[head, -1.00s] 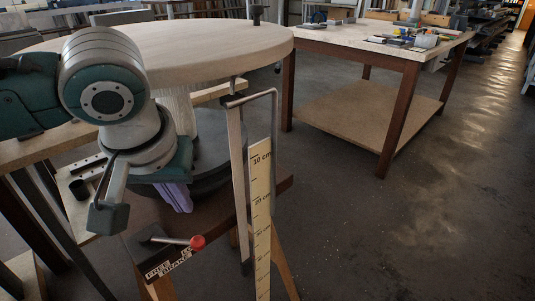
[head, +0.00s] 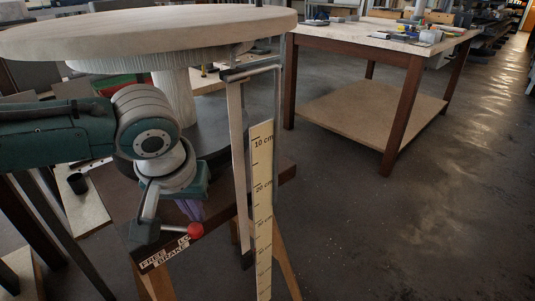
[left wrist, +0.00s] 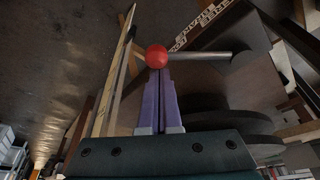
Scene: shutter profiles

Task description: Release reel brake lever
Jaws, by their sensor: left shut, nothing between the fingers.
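The brake lever is a metal rod with a red ball knob (head: 195,230) at its end, above a FREE / LOCK-type label plate (head: 163,254) marked BRAKE. In the left wrist view the red knob (left wrist: 157,56) is right at the fingertips, and the grey rod (left wrist: 205,58) runs right from it. My left gripper (head: 192,212) has purple fingers, shut and empty, pointing down just behind the knob. In the left wrist view the fingers (left wrist: 159,78) lie together; whether they touch the knob I cannot tell. My right gripper is not in view.
A large round wooden disc (head: 150,32) hangs over my left arm. A scale board marked in cm (head: 261,190) and a metal frame (head: 235,140) stand right of the lever. A workbench (head: 375,38) is behind; the floor at right is clear.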

